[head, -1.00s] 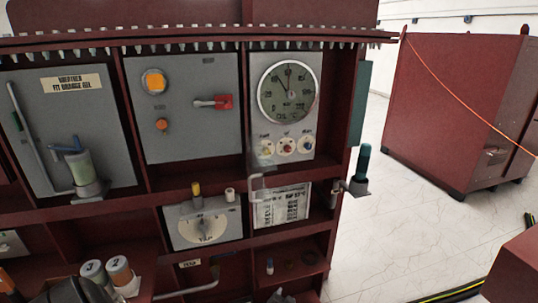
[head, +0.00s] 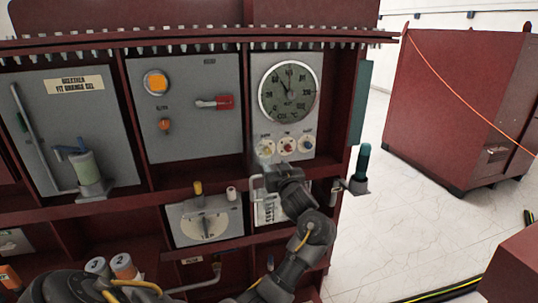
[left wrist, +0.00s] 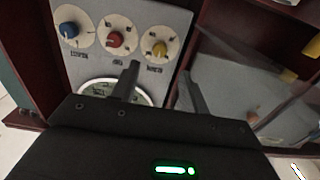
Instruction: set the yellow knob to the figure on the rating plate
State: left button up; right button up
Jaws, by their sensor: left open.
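The yellow knob (head: 265,148) is the left one of three small knobs below the round gauge in the head view. The left wrist view shows the panel upside down, with the yellow knob (left wrist: 160,48) right of the red one. My left gripper (head: 277,170) is just below the knobs in the head view. In the left wrist view its open fingers (left wrist: 160,72) stand either side of the yellow knob's line, apart from it. The rating plate (head: 265,212) is partly hidden behind my left gripper and wrist; its figures cannot be read. My right gripper is not in view.
The red knob (head: 286,145) and blue knob (head: 307,145) sit close beside the yellow one. The gauge (head: 289,91) is above. A pale bent handle (head: 253,190) juts out left of the rating plate. A green-topped post (head: 361,163) stands at the right edge.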

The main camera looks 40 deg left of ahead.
aim_at(268, 152)
pick_arm(q)
jog(key=p+x, duration=0.1)
jog(key=x, duration=0.7)
jog(key=shift+w+a+f, duration=0.1)
jog(key=shift+a, duration=0.15)
grip_shut()
jog(key=shift+d+f+n+b, duration=0.1)
jog(key=shift+f+n+b, duration=0.05)
jog(key=shift+n+b, duration=1.9)
jog(key=n+b, duration=0.1)
jog(key=n, duration=0.2)
jog(key=shift+n+b, duration=0.55)
jog(key=shift+n, duration=0.3)
jog(key=shift+r, duration=0.2)
